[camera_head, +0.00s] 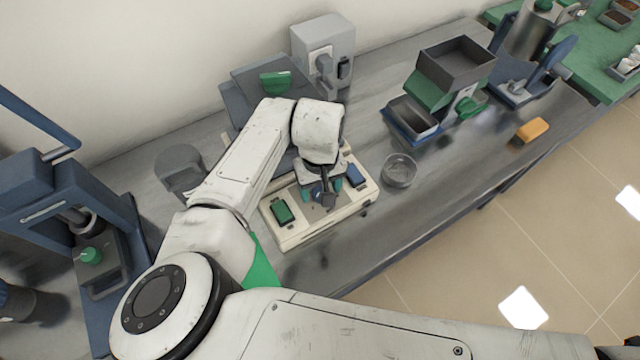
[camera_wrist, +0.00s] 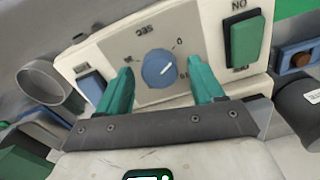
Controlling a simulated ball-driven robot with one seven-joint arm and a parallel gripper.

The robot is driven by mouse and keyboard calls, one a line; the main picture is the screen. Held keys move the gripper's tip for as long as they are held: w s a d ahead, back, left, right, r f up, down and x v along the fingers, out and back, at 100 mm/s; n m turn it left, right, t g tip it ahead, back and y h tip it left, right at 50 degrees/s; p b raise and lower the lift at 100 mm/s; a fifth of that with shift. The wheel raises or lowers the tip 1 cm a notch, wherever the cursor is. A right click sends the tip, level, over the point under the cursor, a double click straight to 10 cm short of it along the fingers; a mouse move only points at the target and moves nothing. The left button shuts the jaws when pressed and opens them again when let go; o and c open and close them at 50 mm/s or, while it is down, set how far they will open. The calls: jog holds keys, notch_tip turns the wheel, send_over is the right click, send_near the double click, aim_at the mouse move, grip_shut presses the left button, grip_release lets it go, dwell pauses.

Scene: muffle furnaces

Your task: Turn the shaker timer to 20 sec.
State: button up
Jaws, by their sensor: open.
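The shaker's cream control panel (camera_head: 290,240) lies under my gripper (camera_head: 322,192) in the head view. In the wrist view the timer knob (camera_wrist: 157,69) is a round blue-grey dial on a grey plate (camera_wrist: 120,40). Its white pointer line points right and slightly up. The plate reads SEC upside down, with a 0 up and right of the knob; the other numbers are too small to read surely. My gripper (camera_wrist: 161,66) is open, with one teal finger on each side of the knob. I cannot tell whether they touch it. The head view hides the knob behind my gripper.
A green switch (camera_wrist: 244,39) marked ON and a blue button (camera_wrist: 92,87) flank the knob. A clear round dish (camera_head: 399,171) stands right of the panel. A blue and green machine (camera_head: 440,85) stands behind it. A yellow block (camera_head: 532,130) lies near the bench edge.

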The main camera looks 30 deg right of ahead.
jog(key=c, duration=1.1)
jog(key=shift+o, duration=0.2)
